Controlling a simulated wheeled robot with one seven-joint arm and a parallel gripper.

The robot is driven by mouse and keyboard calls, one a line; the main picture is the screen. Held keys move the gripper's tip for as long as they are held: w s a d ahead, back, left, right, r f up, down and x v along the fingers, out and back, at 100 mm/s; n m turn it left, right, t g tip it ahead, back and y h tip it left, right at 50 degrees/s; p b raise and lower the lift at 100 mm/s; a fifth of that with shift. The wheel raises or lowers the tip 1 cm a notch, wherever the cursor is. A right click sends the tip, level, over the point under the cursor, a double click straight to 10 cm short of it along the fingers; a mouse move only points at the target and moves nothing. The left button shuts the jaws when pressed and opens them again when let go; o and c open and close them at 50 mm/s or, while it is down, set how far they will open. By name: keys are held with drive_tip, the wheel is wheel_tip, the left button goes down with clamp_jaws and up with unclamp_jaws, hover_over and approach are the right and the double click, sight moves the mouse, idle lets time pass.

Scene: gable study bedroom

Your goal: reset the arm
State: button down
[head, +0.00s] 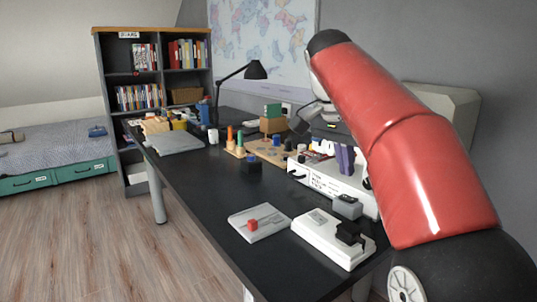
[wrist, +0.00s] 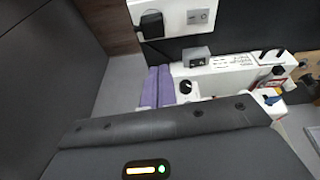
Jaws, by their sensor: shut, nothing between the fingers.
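My arm reaches in from the right of the head view, bends at the top and points down over the dark desk (head: 205,205). My gripper (head: 345,160) has purple fingers that sit close together, with nothing between them. It hangs in front of or above the white labelled unit (head: 322,180); I cannot tell the exact gap. In the wrist view the gripper (wrist: 157,86) shows as two purple fingers side by side, left of the white unit (wrist: 236,75).
At the near desk edge lie a white box with a black part (head: 325,240) and a pale board with a red block (head: 258,222). A small grey box (head: 347,206) stands by the unit. Behind are a peg stand (head: 237,149), a black lamp (head: 255,71) and a bookshelf (head: 103,85). Floor at left is clear.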

drive_tip(key=s+f+n+t+y, duration=0.3)
drive_tip(key=s+f+n, duration=0.7)
drive_tip(key=s+f, duration=1.2)
drive_tip(key=shift+s+d+f+t, duration=0.2)
drive_tip(key=shift+f+t, duration=0.1)
drive_tip(key=shift+t, duration=0.2)
